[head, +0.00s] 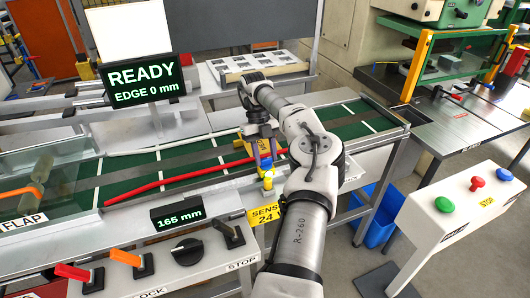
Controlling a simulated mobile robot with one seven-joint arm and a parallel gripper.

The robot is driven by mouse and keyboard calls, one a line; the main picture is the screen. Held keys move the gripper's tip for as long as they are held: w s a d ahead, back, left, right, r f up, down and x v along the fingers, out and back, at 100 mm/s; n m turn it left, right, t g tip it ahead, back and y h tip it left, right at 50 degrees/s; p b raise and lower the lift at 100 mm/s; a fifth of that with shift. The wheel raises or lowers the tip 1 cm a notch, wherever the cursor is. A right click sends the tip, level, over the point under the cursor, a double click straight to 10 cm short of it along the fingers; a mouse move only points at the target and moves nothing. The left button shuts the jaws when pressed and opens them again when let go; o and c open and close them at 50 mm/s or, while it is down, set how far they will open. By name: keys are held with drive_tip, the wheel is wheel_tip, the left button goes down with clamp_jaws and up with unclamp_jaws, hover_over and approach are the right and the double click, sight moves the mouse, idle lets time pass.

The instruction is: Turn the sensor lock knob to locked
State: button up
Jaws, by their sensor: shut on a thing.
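The small sensor lock knob (267,165), with yellow and blue parts, stands at the front rail of the green conveyor, just above the yellow label reading SENS 24 (265,215). My gripper (265,157) points down over it, with its dark fingers shut on the knob. The fingers hide part of the knob, and I cannot read its turn angle. A yellow block (250,144) sits right behind the fingers, over the belt.
A red bar (180,178) runs along the belt's near side. The near panel holds a red lever (73,273), an orange lever (127,258) and a black rotary knob (187,252). Displays read READY, EDGE 0 mm (140,84) and 165 mm (178,216). A button console (455,207) stands right.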

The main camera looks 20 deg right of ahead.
drive_tip(key=shift+m, duration=0.5)
drive_tip(key=o, duration=1)
